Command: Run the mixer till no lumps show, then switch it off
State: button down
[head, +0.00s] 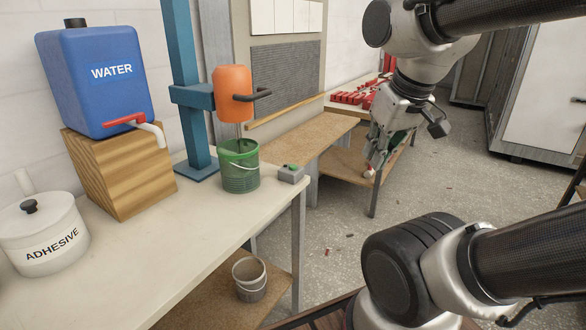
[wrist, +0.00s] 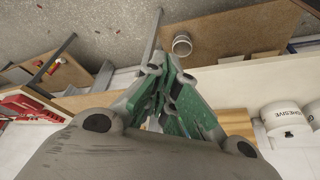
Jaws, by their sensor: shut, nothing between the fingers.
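The mixer has an orange motor head (head: 232,93) with a dark handle, held on a blue column (head: 183,90) on the bench. I cannot make out what is inside the bucket or whether the mixer is turning. A small grey switch box (head: 291,174) with a green and a red button sits on the bench edge, right of the bucket. My gripper (head: 370,172) is shut and empty, in the air to the right of the switch box, apart from it. In the wrist view its fingers (wrist: 160,72) meet.
A blue water tank (head: 98,85) on a wooden block (head: 115,172) and a white adhesive pot (head: 43,236) stand at left. An empty-looking bucket (head: 249,279) sits on the lower shelf. A second bench (head: 303,152) with red parts stands behind. Floor at right is mostly open.

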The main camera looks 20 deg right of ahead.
dwell(0.4)
jog(key=m+t+y, duration=0.3)
jog(key=m+t, duration=0.2)
jog(key=m, duration=1.9)
send_over(291, 166)
notch_tip(291, 166, down, 8)
jog(key=shift+a+f, duration=0.1)
jog(key=shift+f, duration=0.05)
jog(key=shift+f, duration=4.45)
